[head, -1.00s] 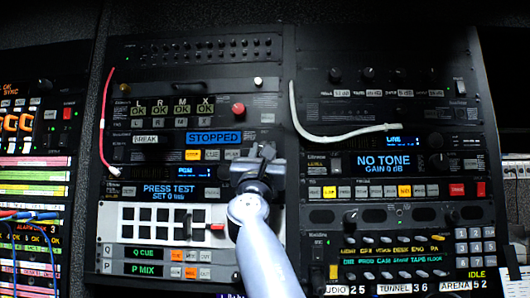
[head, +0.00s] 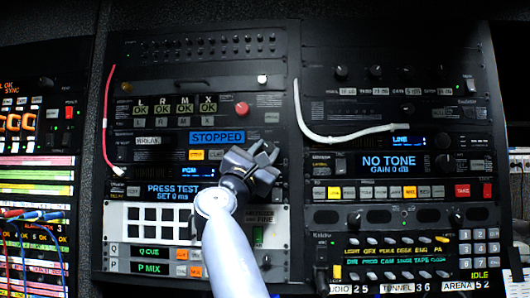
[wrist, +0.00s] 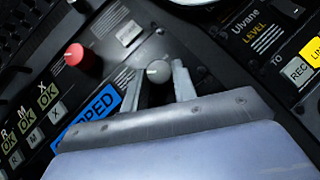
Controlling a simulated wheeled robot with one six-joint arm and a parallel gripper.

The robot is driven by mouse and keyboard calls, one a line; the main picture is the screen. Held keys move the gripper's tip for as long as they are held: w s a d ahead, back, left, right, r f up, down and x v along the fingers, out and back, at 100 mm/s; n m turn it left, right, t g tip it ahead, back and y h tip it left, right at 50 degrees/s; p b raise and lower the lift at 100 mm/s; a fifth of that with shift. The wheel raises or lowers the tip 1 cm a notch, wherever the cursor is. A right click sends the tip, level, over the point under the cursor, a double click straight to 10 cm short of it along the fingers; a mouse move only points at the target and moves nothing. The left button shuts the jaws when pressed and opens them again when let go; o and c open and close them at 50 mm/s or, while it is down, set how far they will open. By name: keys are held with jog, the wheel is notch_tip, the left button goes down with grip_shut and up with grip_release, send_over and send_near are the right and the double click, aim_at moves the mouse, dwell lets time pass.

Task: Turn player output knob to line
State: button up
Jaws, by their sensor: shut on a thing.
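My gripper (head: 264,160) reaches up to the right end of the player unit with the blue STOPPED display (head: 217,137). In the wrist view its two fingers (wrist: 158,80) are shut on a small grey round knob (wrist: 158,71), one finger on each side. The STOPPED display (wrist: 92,112) also shows there, beside the left finger. In the head view the gripper hides the knob. I cannot read the marks around the knob or tell which one it points to.
A red knob (head: 242,108) sits on the unit above; it also shows in the wrist view (wrist: 78,57). A white cable (head: 345,138) hangs across the right rack and a red cable (head: 104,125) down the left rack. The NO TONE unit (head: 388,163) is to the right.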

jog(key=shift+r, duration=0.1)
jog(key=o, duration=1)
jog(key=shift+b+v, duration=3.9)
jog(key=shift+v, duration=1.6)
jog(key=shift+w+d, duration=0.1)
jog(key=shift+d, duration=0.05)
